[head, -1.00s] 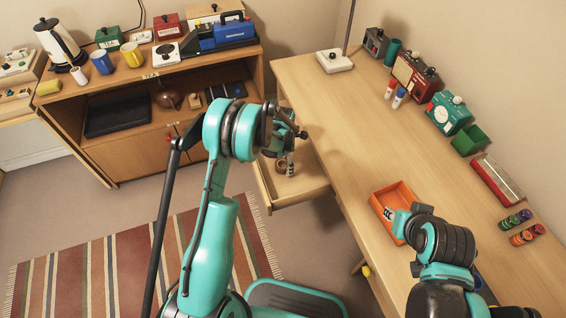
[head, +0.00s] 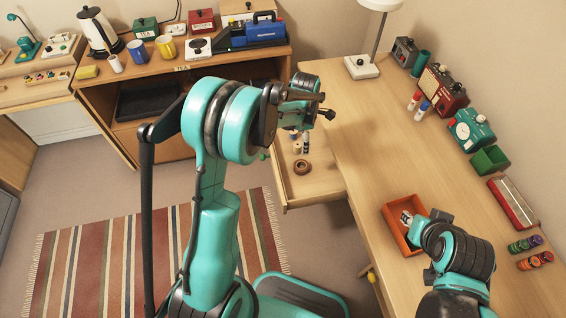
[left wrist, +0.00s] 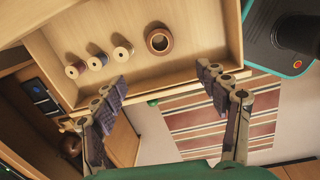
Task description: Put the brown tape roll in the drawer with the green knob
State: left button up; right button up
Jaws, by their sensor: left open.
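The brown tape roll (head: 301,167) lies flat on the floor of the open desk drawer (head: 318,190). In the left wrist view the tape roll (left wrist: 159,41) lies beside several thread spools (left wrist: 98,61), apart from them. A green knob (head: 264,155) is on this drawer's front; it also shows in the left wrist view (left wrist: 152,102). My left gripper (head: 322,106) is open and empty above the drawer, its fingers (left wrist: 161,80) apart from the roll. My right gripper (head: 408,219) is at the orange tray (head: 396,244); its fingers are too small to read.
The desk top (head: 365,140) is clear in the middle. Devices and a green box (head: 489,160) line its back edge. A lamp (head: 362,66) stands at the far end. A yellow knob (head: 371,276) marks another drawer. A striped rug (head: 150,255) covers the floor.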

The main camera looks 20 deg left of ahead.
pick_arm(q)
jog(key=s+r+m+t, duration=0.4)
jog(key=s+r+m, duration=1.1)
jog(key=s, duration=0.1)
jog(key=s+m+t, duration=0.2)
jog(key=s+m, duration=0.6)
jog(key=shift+s+f+m, duration=0.15)
jog(key=shift+s+m, duration=0.05)
jog(key=shift+m, duration=0.1)
